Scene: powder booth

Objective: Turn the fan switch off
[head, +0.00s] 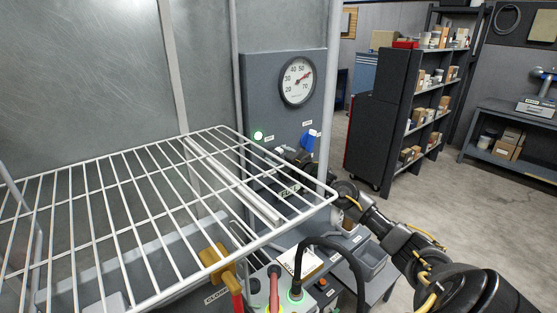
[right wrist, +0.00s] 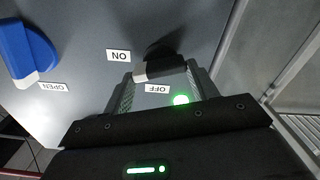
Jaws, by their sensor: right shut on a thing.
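The fan switch (right wrist: 163,62) is a black knob with a white-tipped end on the grey panel (right wrist: 85,75). In the right wrist view, an ON label (right wrist: 119,56) is on its left and an OFF label (right wrist: 157,88) is just below it, both upside down. The white tip lies between the two labels. My right gripper (right wrist: 160,72) is shut on the knob, one finger on each side. In the head view, my right gripper (head: 292,158) is at the panel, partly behind the wire rack, and the switch is hidden. My left gripper is not in view.
A green lamp (head: 258,135) is lit beside the switch. A blue knob (head: 309,140) marked OPEN and a round gauge (head: 297,81) are on the same panel. The white wire rack (head: 120,182) and its post stand close to my right arm. Shelving (head: 415,110) is farther back.

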